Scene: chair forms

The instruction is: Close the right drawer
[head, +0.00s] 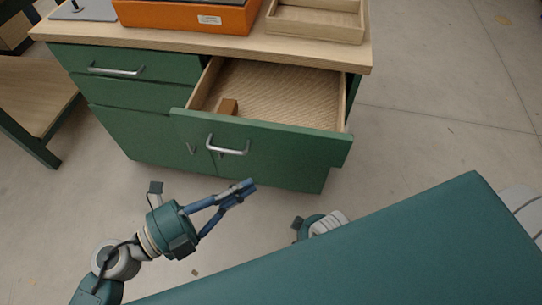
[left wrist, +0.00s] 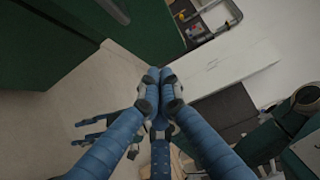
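The right drawer (head: 262,143) of the green cabinet is pulled well out, and its pale wooden inside shows in the head view. It has a silver bar handle (head: 228,149). My left gripper (head: 249,186) shows below the handle in the picture, apart from the drawer front. Its blue fingers meet at the tips with nothing between them, as the left wrist view (left wrist: 160,85) also shows. My right wrist (head: 318,227) is partly hidden behind a teal panel; its fingers do not show clearly.
The cabinet top (head: 120,37) carries an orange box (head: 185,17) and an empty wooden tray (head: 315,22). A closed left drawer (head: 125,66) is beside the open one. A wooden table (head: 35,90) stands at left. A large teal panel (head: 380,250) fills the lower right. Floor at right is clear.

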